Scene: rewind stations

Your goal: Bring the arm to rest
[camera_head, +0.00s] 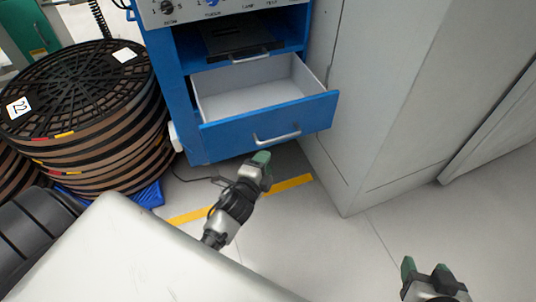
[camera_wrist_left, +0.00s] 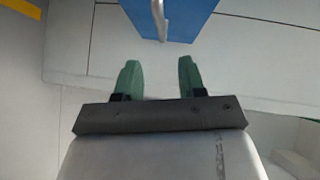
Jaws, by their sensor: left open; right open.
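My left gripper (camera_head: 260,165) is in front of the blue cabinet, just below the pulled-out drawer (camera_head: 268,118). In the left wrist view its two green fingertips (camera_wrist_left: 157,78) stand apart with nothing between them. The drawer's handle (camera_wrist_left: 158,18) shows ahead of them, at the top of that view, apart from the fingers. My right gripper (camera_head: 427,272) is at the bottom right of the head view. Its green fingers are apart and empty, over the bare floor.
The blue cabinet (camera_head: 170,85) has its drawer open and empty. A stack of black reels (camera_head: 85,95) stands at the left on a blue pallet (camera_head: 150,195). A grey cabinet (camera_head: 390,90) stands at the right. The floor (camera_head: 330,240) between is clear, with a yellow line (camera_head: 290,184).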

